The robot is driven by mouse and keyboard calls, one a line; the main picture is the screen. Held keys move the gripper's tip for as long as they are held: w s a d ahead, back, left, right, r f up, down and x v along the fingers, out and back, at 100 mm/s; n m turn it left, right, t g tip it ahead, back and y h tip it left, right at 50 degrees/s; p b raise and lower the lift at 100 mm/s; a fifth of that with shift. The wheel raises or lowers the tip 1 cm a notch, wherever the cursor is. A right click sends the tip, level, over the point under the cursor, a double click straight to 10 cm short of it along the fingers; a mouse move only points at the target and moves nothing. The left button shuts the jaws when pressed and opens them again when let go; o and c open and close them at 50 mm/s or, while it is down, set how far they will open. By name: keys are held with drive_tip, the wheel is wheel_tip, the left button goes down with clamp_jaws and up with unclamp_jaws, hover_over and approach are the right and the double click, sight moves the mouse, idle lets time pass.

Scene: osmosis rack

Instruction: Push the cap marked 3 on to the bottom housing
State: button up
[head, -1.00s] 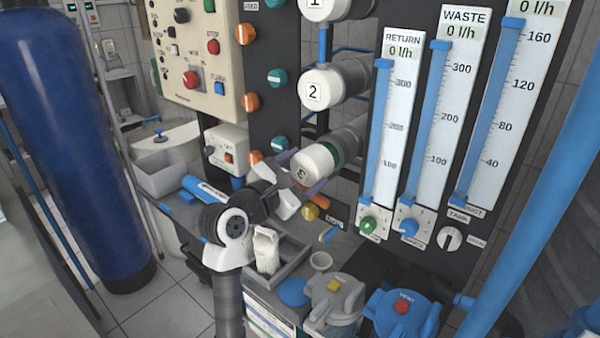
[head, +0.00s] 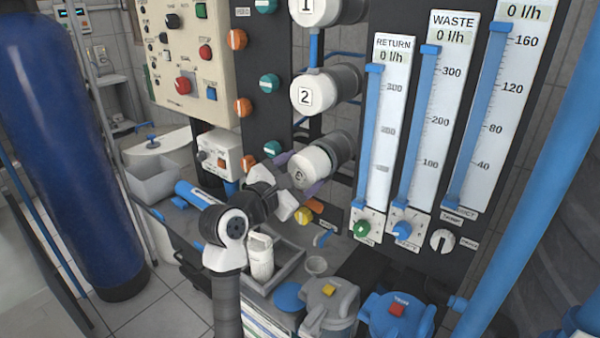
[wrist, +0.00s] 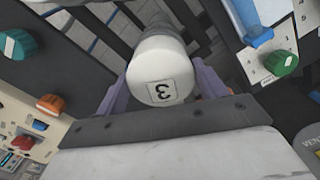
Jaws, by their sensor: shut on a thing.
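The white cap marked 3 (head: 308,168) sits at the near end of the grey bottom housing (head: 337,149), the lowest of the stacked housings. No gap or green band shows between them in the head view. In the wrist view the cap (wrist: 160,62) faces me, its 3 label turned nearly upside down. The housing (wrist: 158,22) runs away behind it. My gripper (head: 300,172) is shut on the cap, its purple fingers on either side; in the wrist view my gripper (wrist: 161,92) holds it centred. How firmly the cap is seated is hidden.
The cap marked 2 (head: 305,96) and its housing are just above. Flow meters (head: 388,140) with knobs stand to the right, and a control panel (head: 190,55) to the left. A grey tray (head: 287,268) and a grey-lidded pot (head: 328,300) are below on the bench.

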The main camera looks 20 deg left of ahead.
drive_tip(key=shift+w+d, duration=0.25)
drive_tip(key=shift+w, duration=0.3)
idle(0.9)
drive_tip(key=o, duration=1.1)
